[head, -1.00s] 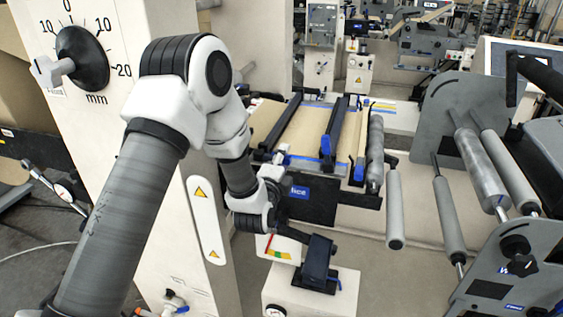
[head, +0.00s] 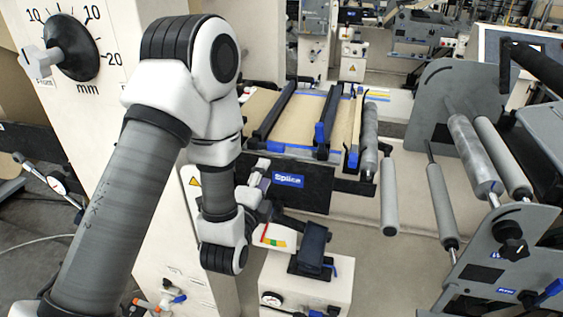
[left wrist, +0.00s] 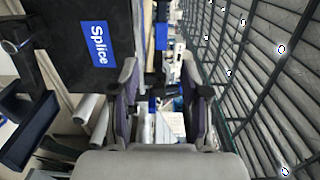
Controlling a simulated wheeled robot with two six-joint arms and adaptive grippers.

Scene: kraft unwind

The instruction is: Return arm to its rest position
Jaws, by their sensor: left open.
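My left arm rises from the lower left of the head view, bends at the elbow and hangs down to the wrist. My left gripper (head: 262,186) is small and partly hidden by the wrist, in front of the black Splice panel (head: 292,186). In the left wrist view the two fingers of the left gripper (left wrist: 163,98) stand apart with nothing between them. The Splice panel also shows at the upper left there (left wrist: 92,40). My right gripper is not in view.
A white machine column with a dial (head: 70,48) stands close behind the left arm. The splice table (head: 310,118) and grey rollers (head: 387,200) lie to the right. A box with a black-topped device (head: 312,250) is below. A dark mesh (left wrist: 265,80) runs along the wrist view's right.

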